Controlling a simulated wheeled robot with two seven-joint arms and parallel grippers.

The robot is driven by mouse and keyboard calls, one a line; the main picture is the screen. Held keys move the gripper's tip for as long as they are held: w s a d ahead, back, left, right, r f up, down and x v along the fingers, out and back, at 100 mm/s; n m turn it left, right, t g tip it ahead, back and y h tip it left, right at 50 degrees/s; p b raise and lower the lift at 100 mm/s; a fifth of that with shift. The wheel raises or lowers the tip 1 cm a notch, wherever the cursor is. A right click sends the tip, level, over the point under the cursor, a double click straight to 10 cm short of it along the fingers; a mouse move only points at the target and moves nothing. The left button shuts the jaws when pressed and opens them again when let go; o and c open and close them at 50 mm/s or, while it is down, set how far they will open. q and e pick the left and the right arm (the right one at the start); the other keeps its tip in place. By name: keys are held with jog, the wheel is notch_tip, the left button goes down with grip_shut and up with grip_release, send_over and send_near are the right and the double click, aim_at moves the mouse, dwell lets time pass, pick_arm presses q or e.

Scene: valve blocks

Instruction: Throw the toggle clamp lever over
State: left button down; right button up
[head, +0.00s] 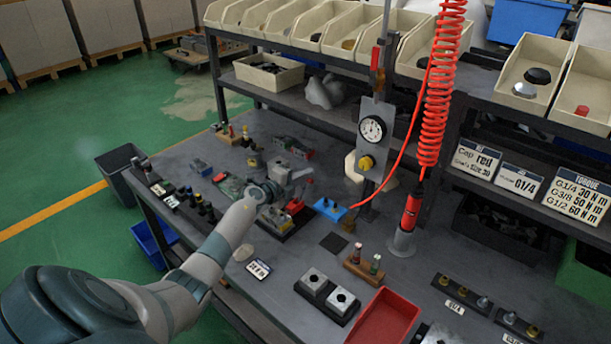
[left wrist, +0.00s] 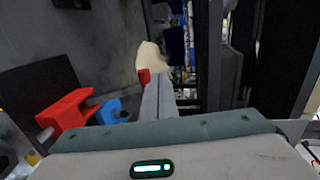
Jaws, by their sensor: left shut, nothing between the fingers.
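The toggle clamp appears to be the fixture with red parts (head: 294,206) on a dark plate at mid-table, partly hidden by my left gripper. Which red part is its lever is hard to tell. My left gripper (head: 303,174) is just above and behind it, with fingers together and nothing held. In the left wrist view, the shut fingers (left wrist: 158,97) point away from the camera. A small red piece (left wrist: 144,76) shows beside their tips; contact cannot be told. A larger red part (left wrist: 65,112) lies to their left. My right gripper is not in view.
A blue block (head: 330,209) sits right of the clamp, near a hanging red coiled hose (head: 434,100). A gauge post (head: 372,130) stands behind. A red tray (head: 385,318) and two grey blocks (head: 328,290) lie nearer the front. Shelves with bins line the back.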

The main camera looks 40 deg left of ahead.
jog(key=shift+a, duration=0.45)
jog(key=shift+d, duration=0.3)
pick_arm(q)
jog(key=shift+s+a+r, duration=0.1)
jog(key=shift+r, duration=0.05)
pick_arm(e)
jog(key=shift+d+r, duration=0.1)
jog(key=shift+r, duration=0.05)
